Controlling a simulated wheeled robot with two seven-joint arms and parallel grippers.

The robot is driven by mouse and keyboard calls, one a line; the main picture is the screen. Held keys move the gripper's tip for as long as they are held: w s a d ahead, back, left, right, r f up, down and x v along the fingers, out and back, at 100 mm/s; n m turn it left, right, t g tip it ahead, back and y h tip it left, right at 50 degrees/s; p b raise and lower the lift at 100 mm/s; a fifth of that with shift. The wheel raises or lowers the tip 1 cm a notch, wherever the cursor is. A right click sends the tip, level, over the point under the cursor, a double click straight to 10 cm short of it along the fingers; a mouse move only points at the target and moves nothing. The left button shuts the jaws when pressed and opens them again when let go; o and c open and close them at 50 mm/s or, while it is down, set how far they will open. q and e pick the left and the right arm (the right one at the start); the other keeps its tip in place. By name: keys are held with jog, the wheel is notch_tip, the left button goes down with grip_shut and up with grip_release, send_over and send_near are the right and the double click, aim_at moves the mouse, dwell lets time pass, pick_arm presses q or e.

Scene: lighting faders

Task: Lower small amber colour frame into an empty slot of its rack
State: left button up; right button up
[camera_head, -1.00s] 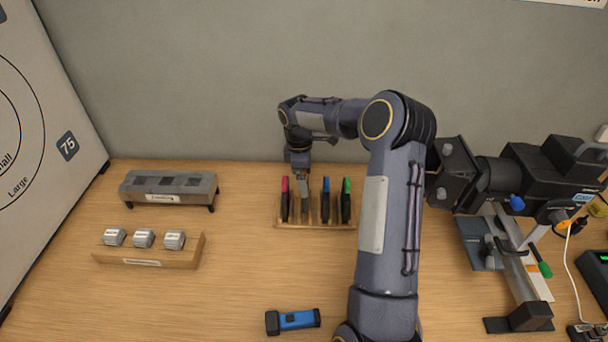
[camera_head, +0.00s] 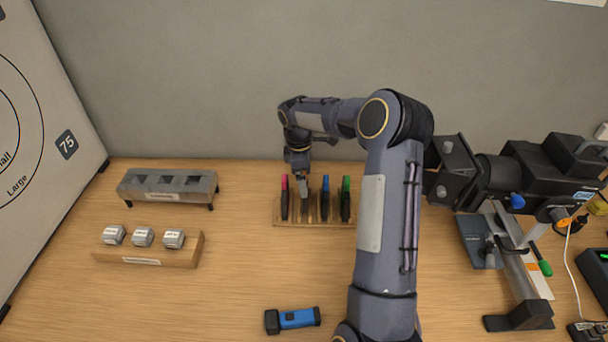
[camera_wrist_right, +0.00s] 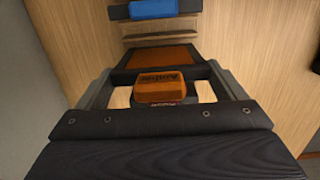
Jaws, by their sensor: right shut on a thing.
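The small amber colour frame (camera_wrist_right: 163,57) has a dark border and an orange tab (camera_wrist_right: 160,91) with a label. My right gripper (camera_wrist_right: 160,95) is shut on this tab, as the right wrist view shows. In the head view my right gripper (camera_head: 303,188) points down over the wooden rack (camera_head: 288,223), between the pink-tabbed frame (camera_head: 284,198) and the blue-tabbed frame (camera_head: 325,199). The amber frame's lower edge is hidden, so I cannot tell how deep it sits. My left gripper is not in view.
A green-tabbed frame (camera_head: 346,200) stands at the rack's right end. A grey slotted stand (camera_head: 168,186) and a wooden holder with grey blocks (camera_head: 150,256) are at left. A blue torch (camera_head: 294,319) lies in front. A spotlight (camera_head: 530,175) stands at right.

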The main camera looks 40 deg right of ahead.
jog(key=shift+f, duration=0.1)
jog(key=shift+f+b, duration=0.55)
jog(key=shift+f, duration=0.25)
jog(key=shift+f, duration=0.15)
jog(key=shift+f+b, duration=0.35)
jog(key=shift+f, duration=0.1)
jog(key=shift+f, duration=0.35)
dwell(0.6)
jog(key=o, duration=0.6)
jog(key=shift+r, duration=0.2)
